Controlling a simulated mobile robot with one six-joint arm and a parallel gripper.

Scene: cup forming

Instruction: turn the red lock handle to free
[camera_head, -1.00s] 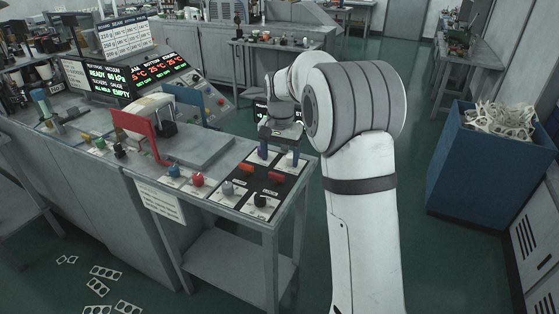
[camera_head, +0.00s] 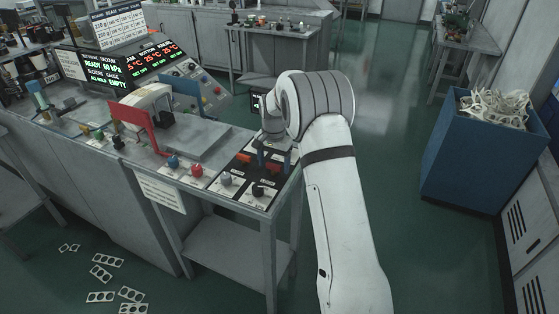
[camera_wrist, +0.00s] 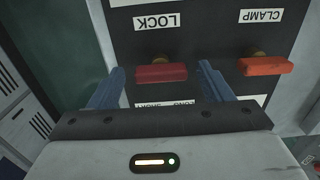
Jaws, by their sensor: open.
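The red lock handle (camera_wrist: 161,73) is a short dark red bar on the dark panel (camera_wrist: 215,90), under a LOCK label (camera_wrist: 157,21) that reads upside down in the wrist view. It lies crosswise in the picture. My gripper (camera_wrist: 161,68) is open, with one blue finger on each side of the handle and a gap showing at both ends. In the head view my gripper (camera_head: 273,158) is low over the panel, and its fingers and wrist partly hide the lock handle. Whether the fingertips reach its full depth I cannot tell.
An orange-red CLAMP handle (camera_wrist: 266,66) sits close beside the right finger in the wrist view. Knobs (camera_head: 227,180) stand at the panel's front. A red plate (camera_head: 138,123) stands upright on the bench to the left. A blue bin (camera_head: 470,165) stands at right.

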